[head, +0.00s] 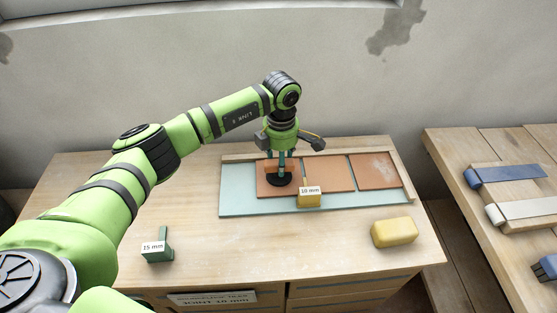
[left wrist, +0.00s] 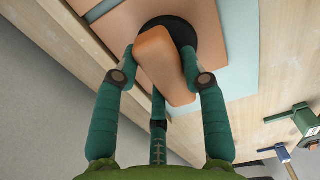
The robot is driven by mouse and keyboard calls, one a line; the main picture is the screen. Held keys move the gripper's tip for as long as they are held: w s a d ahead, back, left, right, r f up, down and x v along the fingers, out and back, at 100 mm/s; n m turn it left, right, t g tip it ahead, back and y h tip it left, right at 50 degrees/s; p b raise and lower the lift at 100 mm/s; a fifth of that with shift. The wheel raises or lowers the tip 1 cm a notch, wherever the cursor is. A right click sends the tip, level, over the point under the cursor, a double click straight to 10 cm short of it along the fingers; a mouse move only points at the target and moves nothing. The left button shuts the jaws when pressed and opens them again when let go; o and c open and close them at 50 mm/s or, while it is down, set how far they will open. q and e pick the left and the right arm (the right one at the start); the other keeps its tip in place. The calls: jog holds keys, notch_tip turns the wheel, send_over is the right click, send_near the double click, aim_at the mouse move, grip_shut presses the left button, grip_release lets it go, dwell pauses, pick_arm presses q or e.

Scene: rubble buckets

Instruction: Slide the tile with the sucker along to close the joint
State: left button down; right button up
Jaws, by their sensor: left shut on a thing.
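In the head view, three terracotta tiles lie in a row on a pale blue-green bed: a left tile (head: 263,187), a middle tile (head: 335,170) and a right tile (head: 376,171) with a pale smudge. The sucker's black cup (head: 277,181) sits on the left tile. My left gripper (head: 282,165) is shut on the sucker's orange handle (left wrist: 167,65), with fingers on both sides of it in the left wrist view. A yellow spacer marked 10 mm (head: 310,201) stands at the front, by the left and middle tiles; it partly hides their joint. My right gripper is out of view.
A wooden batten (head: 236,158) edges the bed at the back. A green spacer marked 15 mm (head: 160,255) stands front left, a yellow sponge (head: 394,232) front right. A side bench (head: 485,190) holds tools. The front middle of the worktop is clear.

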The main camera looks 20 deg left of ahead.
pick_arm(q)
jog(key=shift+w+d+r, duration=0.15)
jog(key=shift+d+r, duration=0.05)
jog(key=shift+d, duration=0.25)
jog(key=c, duration=0.9)
grip_release()
jog(key=shift+o, duration=1.4)
jog(key=shift+w+d, duration=0.1)
jog(key=shift+d, duration=0.05)
jog(key=shift+f, duration=0.1)
jog(key=shift+a, duration=0.25)
notch_tip(320, 180, up, 12)
jog(key=shift+d, duration=0.2)
